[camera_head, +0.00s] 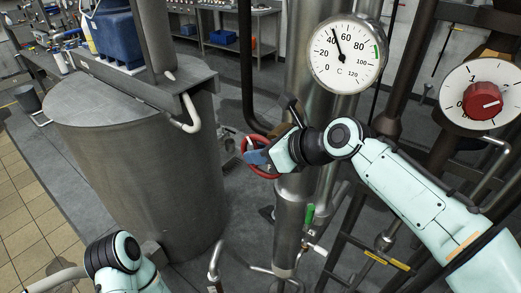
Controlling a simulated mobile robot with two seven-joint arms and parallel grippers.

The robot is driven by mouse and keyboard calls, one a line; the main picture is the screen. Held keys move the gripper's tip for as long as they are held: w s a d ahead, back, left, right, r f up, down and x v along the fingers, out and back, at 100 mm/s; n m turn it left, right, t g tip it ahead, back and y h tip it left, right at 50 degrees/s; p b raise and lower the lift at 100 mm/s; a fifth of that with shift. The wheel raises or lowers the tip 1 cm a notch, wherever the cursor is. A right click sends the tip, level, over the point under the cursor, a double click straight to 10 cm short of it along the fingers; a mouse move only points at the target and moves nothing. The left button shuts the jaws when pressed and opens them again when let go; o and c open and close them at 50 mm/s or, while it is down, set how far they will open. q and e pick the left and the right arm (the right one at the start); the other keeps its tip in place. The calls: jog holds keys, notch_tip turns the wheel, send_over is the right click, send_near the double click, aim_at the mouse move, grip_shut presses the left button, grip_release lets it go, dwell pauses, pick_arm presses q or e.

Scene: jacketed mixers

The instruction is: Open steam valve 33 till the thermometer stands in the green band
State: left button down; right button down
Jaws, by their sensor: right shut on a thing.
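The round white thermometer (347,66) is above and to the right, marked in C. Its black needle points up and slightly left, between about 40 and 60. The green band is at the dial's right edge, clockwise of the needle. My left arm shows at the bottom left, but its gripper is out of view.
A second white dial with a red knob (482,101) is at the right. Dark pipes crowd the right. A green-handled valve (309,214) is below the wheel.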

jog(key=shift+r, duration=0.1)
dwell(0.5)
jog(key=c, duration=1)
grip_release()
jog(key=shift+d, duration=0.1)
jog(key=shift+s+d+r, duration=0.15)
jog(key=shift+d+r, duration=0.05)
jog(key=shift+r, duration=0.05)
pick_arm(q)
jog(key=shift+g, duration=0.3)
jog(key=shift+s+f+b, duration=1.4)
jog(key=shift+s+f, duration=0.45)
jog(key=shift+s, duration=0.2)
pick_arm(e)
jog(key=s+d+r, duration=0.1)
jog(key=s+d, duration=0.7)
jog(key=d, duration=0.3)
jog(key=shift+s, duration=0.1)
